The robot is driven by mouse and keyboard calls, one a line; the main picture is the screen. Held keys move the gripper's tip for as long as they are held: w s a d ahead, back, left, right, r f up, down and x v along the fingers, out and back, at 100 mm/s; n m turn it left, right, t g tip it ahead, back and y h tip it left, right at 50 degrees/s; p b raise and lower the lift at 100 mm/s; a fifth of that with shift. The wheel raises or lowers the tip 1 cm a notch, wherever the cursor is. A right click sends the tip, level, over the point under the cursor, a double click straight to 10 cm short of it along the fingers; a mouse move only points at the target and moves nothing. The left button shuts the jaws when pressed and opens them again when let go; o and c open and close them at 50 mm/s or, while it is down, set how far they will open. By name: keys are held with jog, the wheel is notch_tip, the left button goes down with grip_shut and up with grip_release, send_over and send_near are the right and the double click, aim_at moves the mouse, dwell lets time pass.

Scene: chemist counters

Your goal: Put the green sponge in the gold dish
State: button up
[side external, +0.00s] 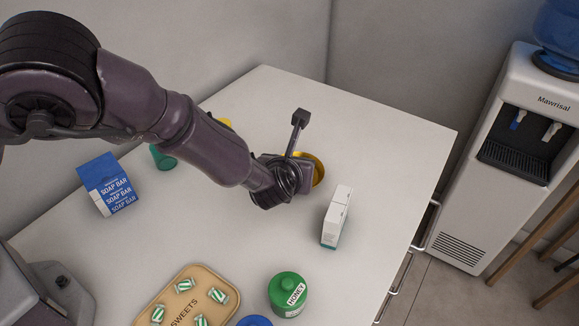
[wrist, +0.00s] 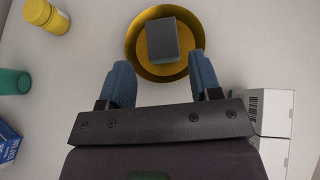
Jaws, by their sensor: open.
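The gold dish (wrist: 137,50) lies on the counter just ahead of my gripper in the wrist view; in the side view its yellow rim (side external: 320,172) shows partly behind my gripper. A dark grey rectangular block (wrist: 164,39) sits inside the dish. It may be the sponge, but its visible top looks grey and no green shows on it. My gripper (wrist: 160,64) is open, its two blue fingers apart with nothing held between them. The fingertips are over the near side of the dish, close to the block. In the side view my gripper hides the block.
A white box (side external: 336,217) stands right of my gripper. A blue soap box (side external: 107,184), a teal cup (side external: 162,158) and a yellow bottle (wrist: 46,16) are to the left. A sweets tray (side external: 175,287) and a green honey jar (side external: 288,294) are in front. Counter between is clear.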

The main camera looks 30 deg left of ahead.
jog(key=s+a+r+n+g, duration=0.3)
jog(key=s+a+r+n, duration=0.2)
jog(key=a+r+n, duration=0.5)
jog(key=s+a+r+n+g, duration=0.2)
jog(key=s+a+r+n, duration=0.5)
jog(key=r, duration=0.5)
jog(key=s+a+r+n+h, duration=0.1)
jog(key=s+r+n+h, duration=0.1)
jog(key=s+n, duration=0.5)
jog(key=s+a+r+n+h, duration=0.1)
jog(key=s+r+n+h, duration=0.1)
jog(key=s+r+n, duration=0.2)
jog(key=s+n, duration=0.3)
jog(key=s, duration=0.4)
jog(key=shift+s+a, duration=0.15)
jog(key=shift+a, duration=0.1)
